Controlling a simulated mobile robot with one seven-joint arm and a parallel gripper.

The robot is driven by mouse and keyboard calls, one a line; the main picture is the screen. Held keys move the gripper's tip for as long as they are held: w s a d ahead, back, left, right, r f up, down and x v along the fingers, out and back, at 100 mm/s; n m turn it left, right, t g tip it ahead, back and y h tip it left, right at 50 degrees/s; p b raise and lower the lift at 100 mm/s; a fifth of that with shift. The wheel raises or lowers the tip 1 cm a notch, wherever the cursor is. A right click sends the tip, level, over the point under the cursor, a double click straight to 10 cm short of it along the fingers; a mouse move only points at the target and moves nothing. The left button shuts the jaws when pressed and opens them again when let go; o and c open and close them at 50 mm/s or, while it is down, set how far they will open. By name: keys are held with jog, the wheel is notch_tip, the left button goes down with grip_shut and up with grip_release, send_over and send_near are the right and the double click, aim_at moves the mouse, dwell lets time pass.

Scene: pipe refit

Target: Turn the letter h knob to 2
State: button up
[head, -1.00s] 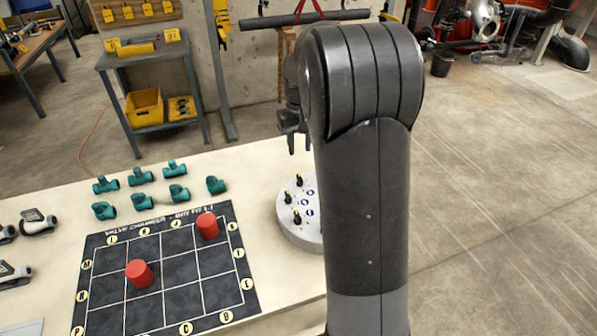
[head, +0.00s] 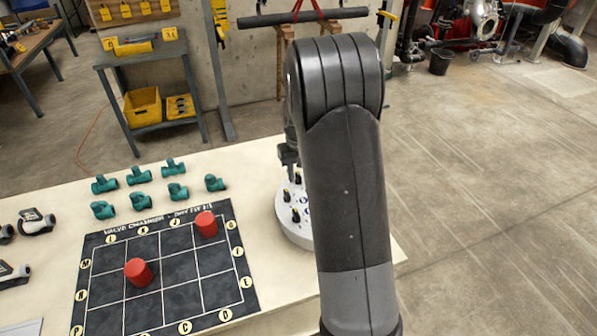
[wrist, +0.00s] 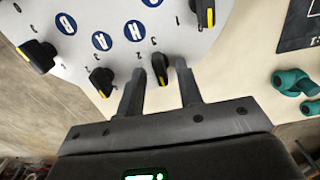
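A round white panel (head: 293,234) stands on the table, with black knobs bearing yellow marks. In the wrist view, blue ovals carry letters, including B, A and H (wrist: 134,31). The knob (wrist: 160,68) nearest the H oval is black with a yellow stripe; its dial setting cannot be read clearly. My gripper (wrist: 161,74) is open, with its fingertips on either side of this knob and gaps between. In the head view my gripper (head: 289,158) is just above the panel, partly hidden by my arm, which also hides the panel's right part.
Other knobs stand close by: one (wrist: 103,80) just left of my fingers, another (wrist: 38,55) farther left, and one (wrist: 203,12) at upper right. Green pipe fittings (head: 139,175) and a dark grid board (head: 200,262) with red cylinders (head: 138,272) lie left of the panel.

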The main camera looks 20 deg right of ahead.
grip_shut()
jog(key=shift+m, duration=0.4)
jog(key=m, duration=0.4)
jog(key=shift+m, duration=0.4)
jog(key=m, duration=1.1)
jog(key=shift+m, duration=0.4)
jog(key=m, duration=0.6)
jog(key=shift+m, duration=0.3)
